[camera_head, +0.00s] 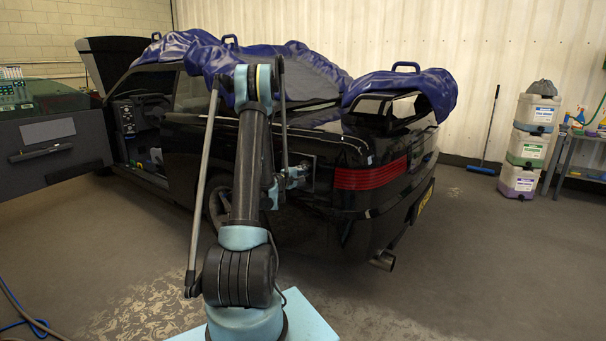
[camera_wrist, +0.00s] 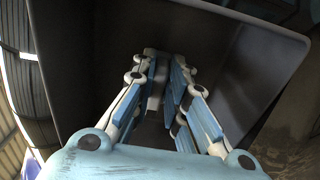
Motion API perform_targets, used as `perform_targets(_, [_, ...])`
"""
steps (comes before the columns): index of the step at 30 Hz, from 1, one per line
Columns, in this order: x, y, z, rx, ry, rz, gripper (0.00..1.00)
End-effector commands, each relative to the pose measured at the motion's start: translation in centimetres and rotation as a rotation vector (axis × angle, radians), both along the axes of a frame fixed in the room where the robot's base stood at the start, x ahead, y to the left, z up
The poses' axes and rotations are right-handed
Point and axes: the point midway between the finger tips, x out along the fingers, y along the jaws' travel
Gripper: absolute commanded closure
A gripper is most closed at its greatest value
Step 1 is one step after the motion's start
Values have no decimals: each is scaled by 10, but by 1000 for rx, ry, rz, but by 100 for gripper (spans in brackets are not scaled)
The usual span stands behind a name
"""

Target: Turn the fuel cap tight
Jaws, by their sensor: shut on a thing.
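My gripper (camera_wrist: 168,92) reaches into the dark, square-cornered filler recess (camera_wrist: 255,65) in the side of the black car (camera_head: 345,185). Its blue fingers are closed on the fuel cap (camera_wrist: 155,102), which shows only as a small grey piece between them. The rest of the cap is hidden by the fingers and shadow. In the head view my gripper (camera_head: 297,174) is at the rear flank, left of the red tail light (camera_head: 370,176). The cap cannot be made out there, and how far it is turned cannot be told.
Blue covers (camera_head: 425,85) lie over the car's roof and rear. The open front door (camera_head: 55,135) sticks out at left. The floor behind the car is clear.

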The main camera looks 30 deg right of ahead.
Motion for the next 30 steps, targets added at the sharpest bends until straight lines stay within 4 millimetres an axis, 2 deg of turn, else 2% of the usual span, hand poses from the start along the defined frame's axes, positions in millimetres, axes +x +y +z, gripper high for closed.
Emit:
perform_targets(1, [-3, -2, -2, 5, -3, -7, 100])
perform_targets(2, [-3, -2, -2, 4, -3, -7, 80])
perform_targets(3, [-3, -2, -1, 3, -3, -7, 71])
perform_targets(4, [-3, -2, -1, 3, -3, -6, 67])
perform_targets(16, [-2, 4, -1, 1, -1, -1, 67])
perform_targets(30, [-26, 61, -1, 3, 1, -2, 67])
